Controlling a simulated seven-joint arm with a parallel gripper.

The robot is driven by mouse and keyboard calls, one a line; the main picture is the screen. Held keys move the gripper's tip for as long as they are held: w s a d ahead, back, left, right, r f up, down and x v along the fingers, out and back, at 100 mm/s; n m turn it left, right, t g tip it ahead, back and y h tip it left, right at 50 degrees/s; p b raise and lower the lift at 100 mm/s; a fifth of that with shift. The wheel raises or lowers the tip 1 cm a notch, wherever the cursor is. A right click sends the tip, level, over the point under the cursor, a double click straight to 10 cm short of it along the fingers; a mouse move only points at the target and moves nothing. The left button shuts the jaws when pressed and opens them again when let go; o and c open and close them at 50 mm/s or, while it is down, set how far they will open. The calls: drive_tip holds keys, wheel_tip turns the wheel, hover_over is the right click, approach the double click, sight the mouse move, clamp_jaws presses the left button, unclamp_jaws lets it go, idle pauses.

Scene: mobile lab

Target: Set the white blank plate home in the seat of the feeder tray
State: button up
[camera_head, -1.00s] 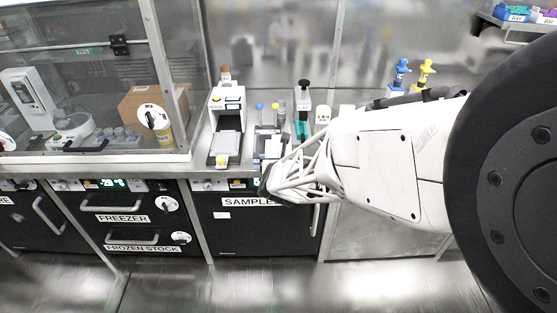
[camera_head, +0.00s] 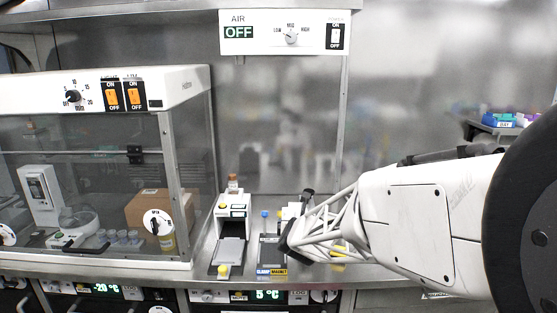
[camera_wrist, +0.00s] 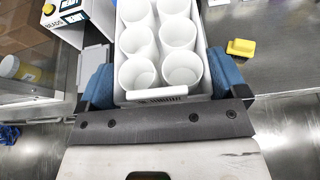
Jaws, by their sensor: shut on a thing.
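My gripper (camera_wrist: 162,82) has its two blue pads on either side of a white plate (camera_wrist: 155,93) with several round, cup-like wells, and is shut on it. The plate's near edge carries a small dark marking. In the head view my gripper (camera_head: 288,242) is over the bench, right of a black block labelled "MAGNET" (camera_head: 270,252); the plate is not clear there. A grey tray (camera_head: 230,251) lies in front of a white device (camera_head: 236,210), left of the gripper. I cannot tell for sure that this is the feeder tray; its seat is not distinct.
In the wrist view a yellow object (camera_wrist: 240,47) stands on the steel bench right of the plate, and a white labelled box (camera_wrist: 68,12) is at upper left. A glass-fronted cabinet (camera_head: 90,190) bounds the left. Bare bench shows at right in the wrist view.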

drive_tip(key=w+d+r, duration=0.4)
drive_tip(key=d+r, duration=0.2)
drive_tip(key=r, duration=0.5)
drive_tip(key=w+d+r, duration=0.4)
drive_tip(key=d+r, duration=0.3)
drive_tip(key=r, duration=0.5)
drive_tip(key=w+d+r, duration=0.4)
drive_tip(key=d+r, duration=0.2)
drive_tip(key=r, duration=0.6)
drive_tip(key=shift+w+d+r, duration=0.25)
drive_tip(key=shift+w+d, duration=0.05)
drive_tip(key=shift+d, duration=0.1)
drive_tip(key=shift+a+f, duration=0.1)
drive_tip(key=shift+f, duration=0.1)
